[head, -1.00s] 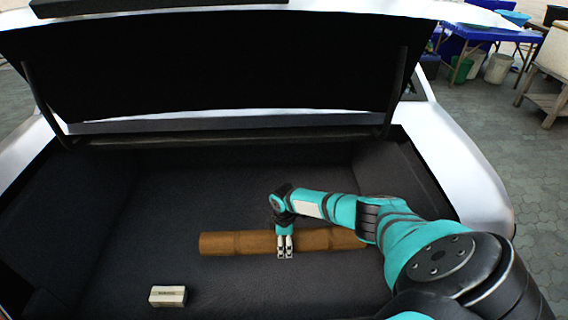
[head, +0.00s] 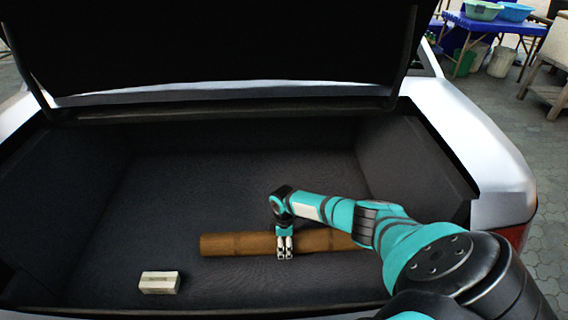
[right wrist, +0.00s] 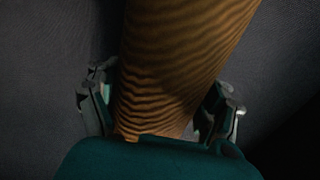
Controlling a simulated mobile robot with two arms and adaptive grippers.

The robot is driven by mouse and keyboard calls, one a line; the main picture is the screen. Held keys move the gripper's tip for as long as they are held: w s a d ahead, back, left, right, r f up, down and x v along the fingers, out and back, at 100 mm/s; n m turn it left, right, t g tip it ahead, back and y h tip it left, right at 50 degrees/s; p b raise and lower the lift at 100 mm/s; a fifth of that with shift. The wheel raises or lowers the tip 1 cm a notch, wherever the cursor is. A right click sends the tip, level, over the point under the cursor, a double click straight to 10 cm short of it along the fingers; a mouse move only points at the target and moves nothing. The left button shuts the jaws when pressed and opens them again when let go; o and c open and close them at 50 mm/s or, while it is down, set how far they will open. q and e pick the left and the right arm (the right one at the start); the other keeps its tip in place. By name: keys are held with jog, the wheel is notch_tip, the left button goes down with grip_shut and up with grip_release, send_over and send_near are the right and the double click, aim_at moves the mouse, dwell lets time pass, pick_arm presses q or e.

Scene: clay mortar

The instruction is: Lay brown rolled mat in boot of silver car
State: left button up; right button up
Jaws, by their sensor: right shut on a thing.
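The brown rolled mat (head: 238,244) lies crosswise within the open boot of the silver car (head: 468,140) in the head view. My right gripper (head: 285,254) is shut on the mat near its middle, from above. In the right wrist view, the mat (right wrist: 180,60) runs between the two fingers of the gripper (right wrist: 165,108). My right arm hides the mat's right end in the head view. I cannot tell whether the mat touches the boot floor (head: 200,190). My left gripper is not in view.
A small pale box (head: 159,282) lies on the boot floor at the front left. The boot lid (head: 220,40) is raised overhead. The boot floor behind the mat is clear. A blue table (head: 490,24) with basins stands outside at the back right.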

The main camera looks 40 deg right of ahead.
jog(key=o, duration=1.6)
jog(key=shift+o, duration=0.2)
notch_tip(320, 180, up, 12)
jog(key=shift+r, duration=0.1)
